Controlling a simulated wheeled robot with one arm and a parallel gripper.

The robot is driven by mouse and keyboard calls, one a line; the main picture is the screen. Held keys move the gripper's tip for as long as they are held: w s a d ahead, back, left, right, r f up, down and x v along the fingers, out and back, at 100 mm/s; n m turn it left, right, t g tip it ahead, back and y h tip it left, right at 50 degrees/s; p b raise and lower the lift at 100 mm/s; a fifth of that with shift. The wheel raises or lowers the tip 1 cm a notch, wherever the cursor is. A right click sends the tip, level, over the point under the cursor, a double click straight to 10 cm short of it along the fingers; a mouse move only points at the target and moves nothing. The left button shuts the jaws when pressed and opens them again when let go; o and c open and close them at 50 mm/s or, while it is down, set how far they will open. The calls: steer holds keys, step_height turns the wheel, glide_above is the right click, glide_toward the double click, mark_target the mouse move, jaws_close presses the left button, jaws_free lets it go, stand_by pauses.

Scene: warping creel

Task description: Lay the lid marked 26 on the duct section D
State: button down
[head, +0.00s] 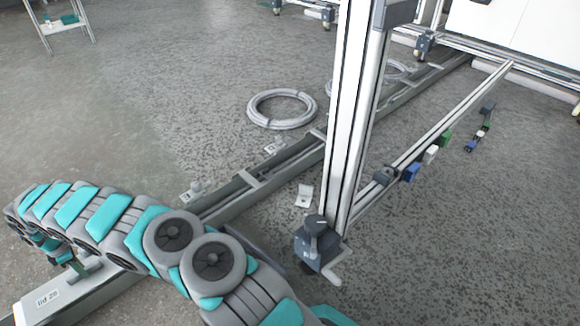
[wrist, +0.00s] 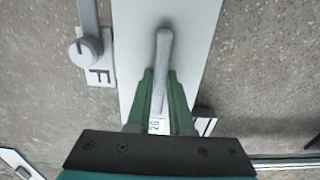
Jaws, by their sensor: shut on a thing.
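The lid marked 26 (head: 72,300) is a long pale grey plate at the bottom left of the head view, with its label on its near end. In the wrist view the lid (wrist: 192,38) runs up the middle, with a grey bar handle. My gripper (wrist: 162,78) is shut on this handle, one green finger on each side; in the head view my gripper (head: 76,264) is partly hidden by my arm. A dark open duct (head: 284,164) runs diagonally across the floor. I cannot read which part is section D.
A floor plate marked F (wrist: 99,76) lies left of the lid. Small plates (head: 195,190) stand along the duct, another (head: 305,195) right of it. A steel post (head: 349,110) with a crank foot rises at centre.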

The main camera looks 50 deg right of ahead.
steer(key=shift+r, duration=0.95)
steer(key=shift+r+p, duration=0.8)
steer(key=shift+r, duration=0.65)
